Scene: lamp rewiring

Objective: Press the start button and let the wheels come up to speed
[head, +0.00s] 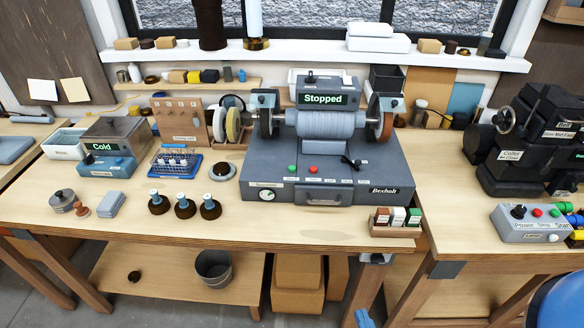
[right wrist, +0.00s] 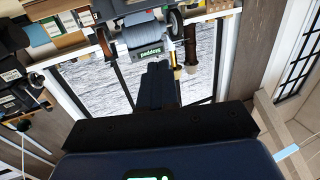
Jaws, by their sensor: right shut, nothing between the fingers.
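The grey bench machine (head: 340,145) stands at the back middle of the table, and its display (head: 323,98) reads "Stopped". A green button (head: 292,169) and a red button (head: 312,169) sit on its sloped front; nothing touches them. The display also shows, inverted, in the right wrist view (right wrist: 122,75). My right gripper (right wrist: 158,80) is shut and empty. My left gripper is out of view.
A small tray of coloured blocks (head: 395,230) stands at the table's front right edge. A control box (head: 530,224) is on the right bench. The tabletop before the machine is clear.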

